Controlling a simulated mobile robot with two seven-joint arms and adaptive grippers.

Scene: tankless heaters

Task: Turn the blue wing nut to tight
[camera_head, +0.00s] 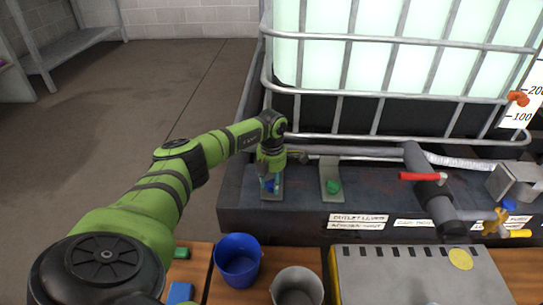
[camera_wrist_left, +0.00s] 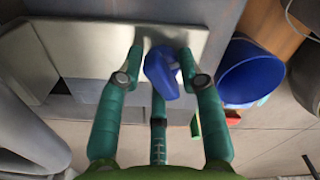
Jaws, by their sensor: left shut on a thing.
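The blue wing nut (camera_head: 269,185) sits on a grey metal bracket (camera_head: 277,191) on the dark ledge in front of the caged tank. In the left wrist view the blue wing nut (camera_wrist_left: 161,70) lies between the fingers, by the bracket plate (camera_wrist_left: 90,40). My left gripper (camera_head: 268,172) is over the nut from above and shut on it; its fingertips show on both sides in the left wrist view (camera_wrist_left: 160,62). The nut's exact angle is hard to read. My right gripper is not in view.
A second bracket with a green nut (camera_head: 333,186) stands just right. A red-handled valve (camera_head: 423,176) and pipes are farther right. A blue bucket (camera_head: 238,258), a grey bucket (camera_head: 297,286) and a grey box (camera_head: 415,275) stand in front. Open floor lies left.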

